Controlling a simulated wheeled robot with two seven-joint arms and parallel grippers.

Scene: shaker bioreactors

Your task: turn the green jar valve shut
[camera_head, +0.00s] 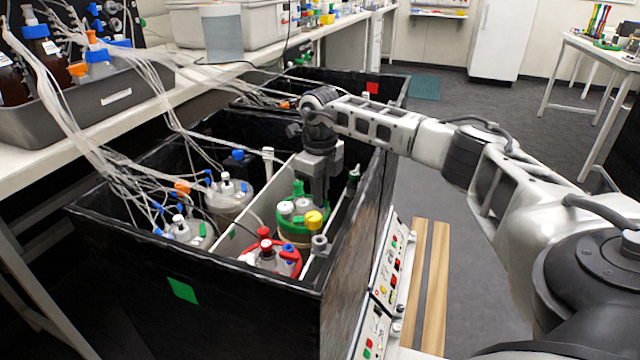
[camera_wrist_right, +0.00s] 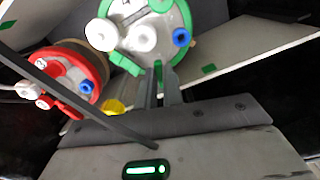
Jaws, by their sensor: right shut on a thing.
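The green-ringed jar (camera_head: 293,227) stands inside the black box, its lid carrying white and blue caps. In the right wrist view its lid (camera_wrist_right: 150,35) fills the upper middle. My right gripper (camera_head: 318,203) points down at the jar's right side. In the right wrist view the gripper (camera_wrist_right: 160,76) has its two fingers close together around the small green valve (camera_wrist_right: 158,68) at the lid's edge. The fingers partly hide the valve, so its exact angle cannot be told. My left gripper is not in view.
A red-ringed jar (camera_head: 270,260) stands close in front, with a yellow cap (camera_head: 314,220) between. Other jars (camera_head: 229,195) stand left of a pale divider. The black box walls (camera_head: 200,290) surround them. Loose tubes (camera_head: 130,170) hang from the bench.

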